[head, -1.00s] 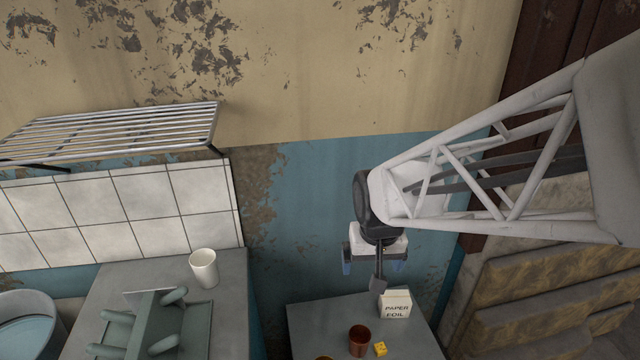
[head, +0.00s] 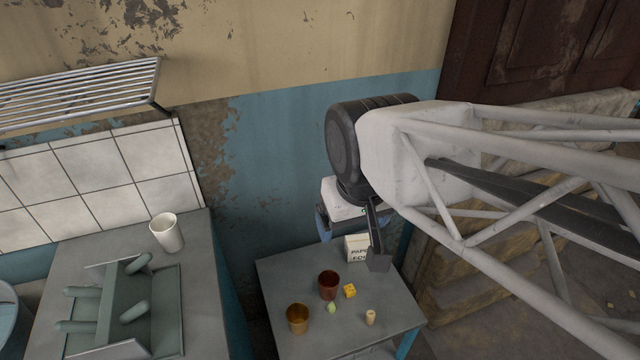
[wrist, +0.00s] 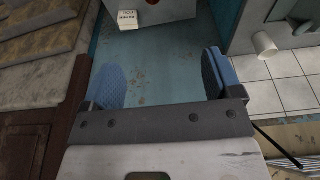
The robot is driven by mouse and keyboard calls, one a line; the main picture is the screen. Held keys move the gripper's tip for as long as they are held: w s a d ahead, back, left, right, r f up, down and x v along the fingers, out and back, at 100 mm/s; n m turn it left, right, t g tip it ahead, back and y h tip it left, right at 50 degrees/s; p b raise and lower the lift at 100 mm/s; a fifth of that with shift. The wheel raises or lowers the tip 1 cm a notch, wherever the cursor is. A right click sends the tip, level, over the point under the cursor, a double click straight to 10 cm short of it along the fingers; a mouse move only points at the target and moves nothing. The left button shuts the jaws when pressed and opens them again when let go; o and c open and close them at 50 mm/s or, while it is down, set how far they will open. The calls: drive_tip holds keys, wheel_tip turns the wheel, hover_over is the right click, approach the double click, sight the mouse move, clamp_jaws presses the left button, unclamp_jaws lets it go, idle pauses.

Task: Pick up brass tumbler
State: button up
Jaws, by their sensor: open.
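The brass tumbler (head: 298,319) stands upright near the front left of the small grey table (head: 276,270) in the head view. A darker red-brown tumbler (head: 328,285) stands just behind and to its right. My gripper (wrist: 162,72) is open and empty, with its two blue fingers spread apart in the wrist view. In the head view, one blue finger shows above and behind the table, and my arm hides much of the rest. The brass tumbler is not visible in the wrist view.
A white paper-foil box (head: 357,248), a yellow cheese-like block (head: 349,291), a small green item (head: 332,308) and a small tan piece (head: 370,317) share the table. A grey counter (head: 200,270) at left holds a white cup (head: 166,232) and a green rack (head: 125,310).

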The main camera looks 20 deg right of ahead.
drive_tip(key=c, duration=0.3)
drive_tip(key=shift+c, duration=0.2)
drive_tip(key=w+a+f+m+y, duration=0.45)
drive_tip(key=w+f+m, duration=0.25)
drive_tip(key=w+f, duration=0.45)
drive_tip(key=m+t+h, duration=0.1)
drive_tip(key=m+h, duration=0.2)
drive_tip(key=m, duration=2.1)
hover_over(332, 307)
drive_tip(key=s+d, duration=0.2)
wheel_tip(332, 307, down, 42)
drive_tip(key=shift+w+a+y, duration=0.1)
drive_tip(key=shift+a+y, duration=0.15)
